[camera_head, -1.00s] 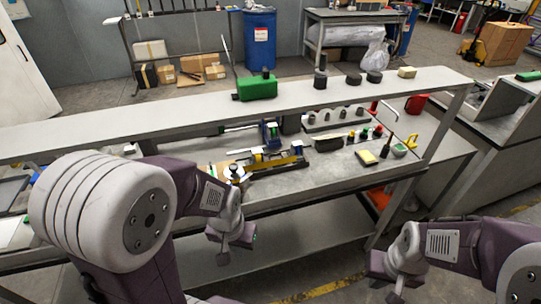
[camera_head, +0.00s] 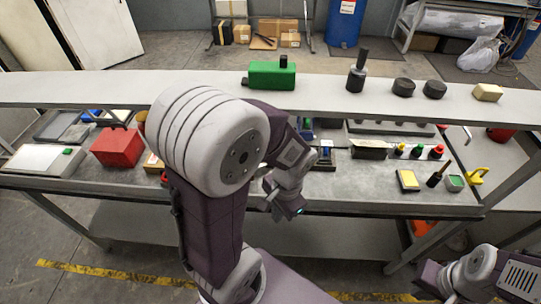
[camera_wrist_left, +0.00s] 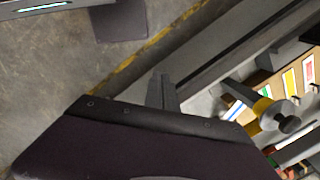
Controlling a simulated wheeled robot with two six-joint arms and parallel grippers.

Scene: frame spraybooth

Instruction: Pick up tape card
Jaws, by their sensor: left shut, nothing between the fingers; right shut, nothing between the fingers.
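A tan board with blue, yellow, green and red strips shows at the right of the left wrist view (camera_wrist_left: 265,85); it looks like the tape card, but I cannot be sure. A roll-like part stands in front of it and covers some of it. In the head view I cannot pick it out; my left arm blocks part of the bench. My left gripper (camera_head: 288,208) is shut and empty at the bench's front edge. Its fingers show in the left wrist view (camera_wrist_left: 162,90), apart from the board.
The grey bench (camera_head: 350,195) has a raised shelf (camera_head: 200,90) with a green box (camera_head: 271,75) and dark cylinders. A red box (camera_head: 117,147) stands at the left. A yellow-topped block (camera_head: 408,180) and small bottles are at the right.

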